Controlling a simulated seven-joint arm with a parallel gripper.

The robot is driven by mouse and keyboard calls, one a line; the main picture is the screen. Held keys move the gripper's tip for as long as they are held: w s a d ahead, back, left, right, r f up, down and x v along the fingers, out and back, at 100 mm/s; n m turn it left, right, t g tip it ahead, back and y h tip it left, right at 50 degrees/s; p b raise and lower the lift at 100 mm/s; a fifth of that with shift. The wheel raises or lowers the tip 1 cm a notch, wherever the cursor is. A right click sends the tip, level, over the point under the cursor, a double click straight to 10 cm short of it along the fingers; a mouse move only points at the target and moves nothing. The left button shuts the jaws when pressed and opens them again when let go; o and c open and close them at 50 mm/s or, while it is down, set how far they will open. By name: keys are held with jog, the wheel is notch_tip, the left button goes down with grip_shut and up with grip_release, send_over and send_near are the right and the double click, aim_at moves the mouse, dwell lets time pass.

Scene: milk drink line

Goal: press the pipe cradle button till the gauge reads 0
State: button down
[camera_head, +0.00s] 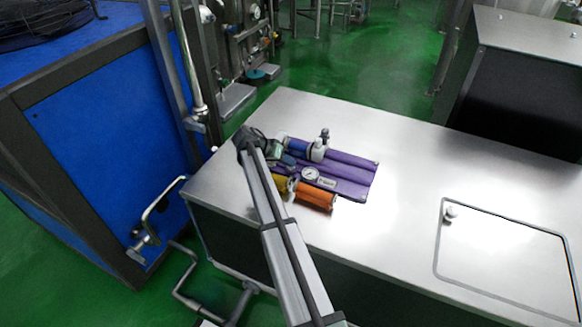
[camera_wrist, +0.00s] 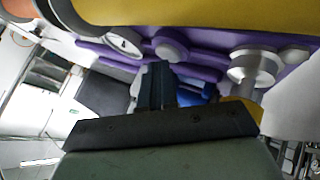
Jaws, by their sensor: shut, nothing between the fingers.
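The purple pipe cradle (camera_head: 352,170) lies on the steel table, with a white-faced gauge (camera_head: 310,174) on it. The gauge also shows in the wrist view (camera_wrist: 123,44), tilted; its reading is too small to make out. A round purple knob (camera_wrist: 171,46), which looks like the button, sits beside the gauge in the wrist view. My gripper (camera_wrist: 157,68) is shut and empty, its fingertips pointing at the cradle close to this knob; I cannot tell whether they touch. In the head view my gripper (camera_head: 272,150) is at the cradle's left end, and my arm hides part of it.
An orange cylinder (camera_head: 316,195) and a yellow one lie along the cradle's near side. A metal fitting (camera_head: 324,138) stands at its far side; a silvery fitting (camera_wrist: 253,66) shows right of the fingers. The steel table (camera_head: 400,220) is clear to the right, up to an outlined panel (camera_head: 500,255).

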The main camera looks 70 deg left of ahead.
aim_at(288, 167)
jog(key=shift+r, duration=0.75)
jog(key=shift+r, duration=2.5)
